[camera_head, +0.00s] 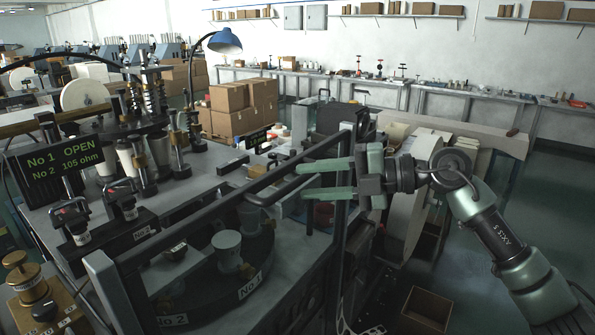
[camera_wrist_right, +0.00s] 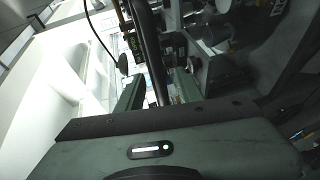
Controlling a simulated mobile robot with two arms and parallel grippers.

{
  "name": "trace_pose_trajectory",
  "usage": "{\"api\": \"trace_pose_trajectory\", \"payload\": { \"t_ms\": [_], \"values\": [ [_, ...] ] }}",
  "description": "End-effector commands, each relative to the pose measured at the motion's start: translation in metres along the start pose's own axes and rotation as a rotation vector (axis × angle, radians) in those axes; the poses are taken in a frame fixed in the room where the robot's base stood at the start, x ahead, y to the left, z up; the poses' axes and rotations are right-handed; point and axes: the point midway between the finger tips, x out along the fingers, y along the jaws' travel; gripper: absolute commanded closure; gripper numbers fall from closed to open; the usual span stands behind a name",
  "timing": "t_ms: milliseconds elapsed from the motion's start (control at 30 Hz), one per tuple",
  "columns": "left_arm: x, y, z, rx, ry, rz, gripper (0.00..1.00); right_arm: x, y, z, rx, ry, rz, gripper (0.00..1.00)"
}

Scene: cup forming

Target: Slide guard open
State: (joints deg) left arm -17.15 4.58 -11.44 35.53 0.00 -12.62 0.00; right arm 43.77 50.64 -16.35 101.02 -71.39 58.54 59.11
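The guard is a dark metal frame (camera_head: 185,225) with a long top rail, standing over the front of the machine in the head view. My left gripper is not in view.
Behind the frame are a round turntable with pale cups (camera_head: 227,245) and No 1 and No 2 labels. A display (camera_head: 65,155) reads "No 1 OPEN, No 2 105 ohm". A blue lamp (camera_head: 225,41) and cardboard boxes (camera_head: 232,105) stand behind. An open box (camera_head: 427,310) lies low at right.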

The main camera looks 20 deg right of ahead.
Motion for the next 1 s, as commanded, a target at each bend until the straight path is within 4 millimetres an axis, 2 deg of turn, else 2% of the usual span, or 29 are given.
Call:
{"api": "trace_pose_trajectory", "payload": {
  "t_ms": [33,200,533,667,1000],
  "values": [
    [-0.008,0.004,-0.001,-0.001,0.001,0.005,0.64,0.007,0.004,-0.001,0.001,0.003,0.001,0.64],
    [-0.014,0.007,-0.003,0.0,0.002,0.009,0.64,0.025,0.002,0.0,0.001,0.002,0.003,0.64],
    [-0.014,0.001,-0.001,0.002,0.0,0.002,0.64,0.029,0.0,0.0,0.0,0.0,0.001,0.64],
    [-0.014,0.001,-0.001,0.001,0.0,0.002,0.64,0.029,0.0,0.0,0.0,0.0,0.002,1.0],
    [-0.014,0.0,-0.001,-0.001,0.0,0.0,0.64,0.029,0.0,0.0,0.001,0.0,0.002,1.0]
  ]
}}
